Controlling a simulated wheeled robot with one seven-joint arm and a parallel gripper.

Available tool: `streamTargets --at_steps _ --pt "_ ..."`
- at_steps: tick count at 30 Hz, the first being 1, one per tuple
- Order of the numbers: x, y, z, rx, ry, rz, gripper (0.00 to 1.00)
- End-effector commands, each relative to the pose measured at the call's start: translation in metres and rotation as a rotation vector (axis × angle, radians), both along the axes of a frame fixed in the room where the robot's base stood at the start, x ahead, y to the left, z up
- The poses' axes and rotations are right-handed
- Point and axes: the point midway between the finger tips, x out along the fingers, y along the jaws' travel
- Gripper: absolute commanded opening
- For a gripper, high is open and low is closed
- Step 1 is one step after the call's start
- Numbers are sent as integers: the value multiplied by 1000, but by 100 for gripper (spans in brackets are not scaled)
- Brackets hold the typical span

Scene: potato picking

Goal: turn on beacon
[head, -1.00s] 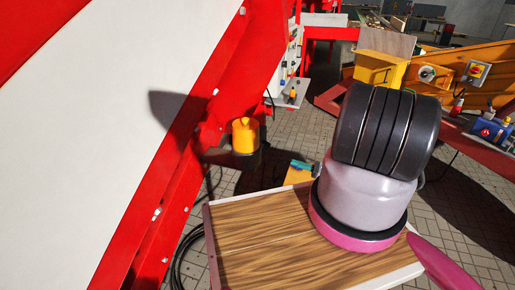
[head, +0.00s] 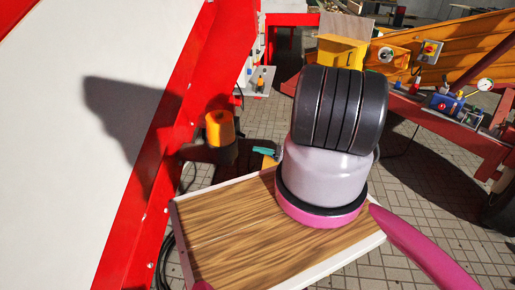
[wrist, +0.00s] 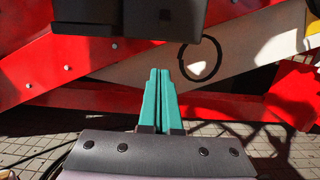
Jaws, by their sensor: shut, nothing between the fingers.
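The likely beacon is an orange cylinder (head: 220,128) beside the red machine frame, left of centre in the head view. Its lower part sits against a dark shape. I cannot tell whether it is lit. My gripper (head: 265,151) shows as small teal fingers to the right of and below the orange cylinder, partly hidden by my arm. In the wrist view my gripper (wrist: 158,95) has its two teal fingers together, with nothing between them. They point toward a red and grey machine side. The orange cylinder is not clearly identifiable in the wrist view.
A large white panel with a red frame (head: 165,165) fills the left. A white-and-red unit with small controls (head: 262,80) stands behind. A yellow box (head: 338,52) and an orange machine with a switch (head: 431,47) stand at the right. Paved floor (head: 440,205) lies open at the right.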

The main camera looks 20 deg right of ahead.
Motion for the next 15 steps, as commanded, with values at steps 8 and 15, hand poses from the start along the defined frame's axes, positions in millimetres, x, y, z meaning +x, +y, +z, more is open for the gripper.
streamTargets --at_steps 8,15 --pt "33 52 10 2 0 5 0" --pt "37 54 34 1 1 -1 0"
